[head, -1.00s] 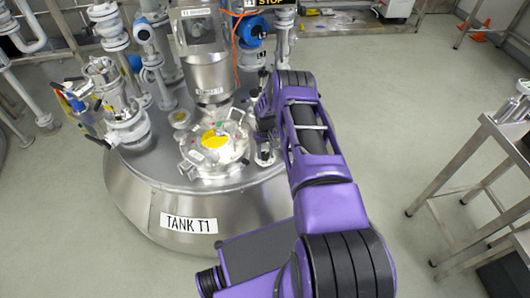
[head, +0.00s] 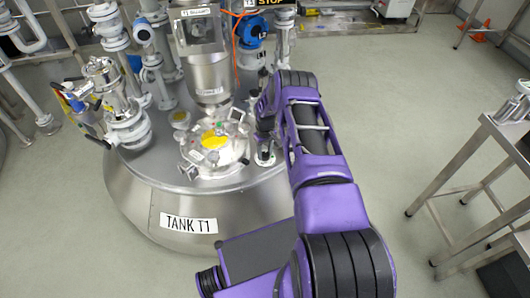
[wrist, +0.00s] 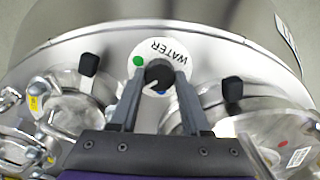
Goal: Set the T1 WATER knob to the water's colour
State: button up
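The T1 WATER knob (wrist: 158,73) is black on a round white plate lettered WATER, between my fingers in the wrist view. Its pale pointer mark faces the lower left. A green dot (wrist: 138,61) is on the plate at left; a small blue mark shows just below the knob. My gripper (wrist: 158,78) is open, one finger on each side of the knob, with small gaps seeming to remain. In the head view, my gripper (head: 264,132) is partly hidden by my arm. Tank T1 (head: 130,205) has a round top fitting with a yellow patch (head: 213,141).
Clamped round fittings (wrist: 75,105) stand at both sides of the knob, with black grips (wrist: 89,64) close to my fingers. Pipes and valves (head: 118,105) crowd the tank top. A steel table (head: 470,150) stands at right; floor between is clear.

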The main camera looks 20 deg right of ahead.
aim_at(265, 154)
jog(key=o, duration=0.4)
notch_tip(265, 154, up, 17)
jog(key=shift+r+p, duration=0.2)
jog(key=shift+p, duration=1.05)
